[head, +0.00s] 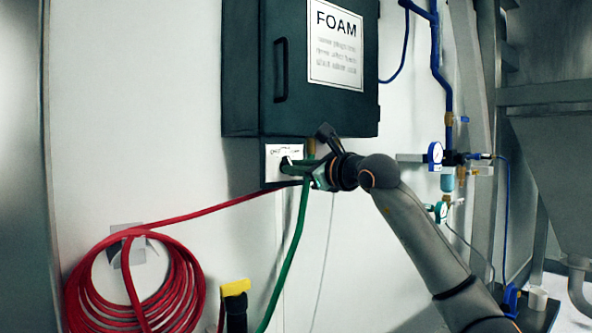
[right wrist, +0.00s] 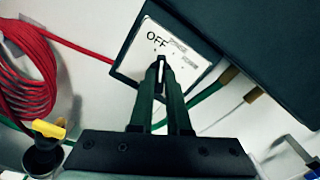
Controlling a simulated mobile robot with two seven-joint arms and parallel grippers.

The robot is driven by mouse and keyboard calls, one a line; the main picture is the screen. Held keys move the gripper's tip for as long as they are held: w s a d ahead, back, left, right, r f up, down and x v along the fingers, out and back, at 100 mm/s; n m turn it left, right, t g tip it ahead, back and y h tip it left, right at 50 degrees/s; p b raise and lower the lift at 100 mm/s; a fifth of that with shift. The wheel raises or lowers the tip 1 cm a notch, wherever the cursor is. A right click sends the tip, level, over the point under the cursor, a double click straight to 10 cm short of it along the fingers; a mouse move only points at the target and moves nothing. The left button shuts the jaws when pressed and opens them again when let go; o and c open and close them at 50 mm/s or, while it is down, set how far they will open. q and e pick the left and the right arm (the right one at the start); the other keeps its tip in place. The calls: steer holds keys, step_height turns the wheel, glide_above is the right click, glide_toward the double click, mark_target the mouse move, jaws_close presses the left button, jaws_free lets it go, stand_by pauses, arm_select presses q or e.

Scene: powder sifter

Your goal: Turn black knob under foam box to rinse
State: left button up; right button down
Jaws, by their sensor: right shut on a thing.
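The dark foam box (head: 300,70) hangs on the wall, with a white FOAM sign (head: 335,44) on its door. Under its left part is a small white plate (head: 276,153). In the right wrist view this plate (right wrist: 137,58) reads OFF, with smaller print too fine to read. My right gripper (head: 287,165) reaches the plate from the right. In the right wrist view its fingers (right wrist: 160,70) are close together in front of the plate, shut on the black knob, which they mostly hide. Which way the knob points cannot be told. My left gripper is not in view.
A red hose (head: 215,208) runs from below the plate to a coil at the lower left. A green hose (head: 291,255) hangs beside my gripper. A yellow-topped black fitting (head: 236,290) is below. Blue pipes with gauges (head: 435,155) are to the right.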

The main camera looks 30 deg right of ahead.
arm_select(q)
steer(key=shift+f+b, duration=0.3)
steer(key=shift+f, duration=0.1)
arm_select(e)
steer(key=m, duration=0.5)
steer(key=shift+m, duration=0.4)
steer(key=c, duration=0.9)
jaws_free()
arm_select(q)
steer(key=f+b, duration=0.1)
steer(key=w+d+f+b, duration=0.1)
steer(key=b, duration=0.1)
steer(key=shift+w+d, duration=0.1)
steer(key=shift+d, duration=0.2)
arm_select(e)
steer(key=s, duration=0.8)
steer(key=s+d, duration=0.1)
steer(key=s, duration=0.3)
steer(key=shift+s, duration=0.25)
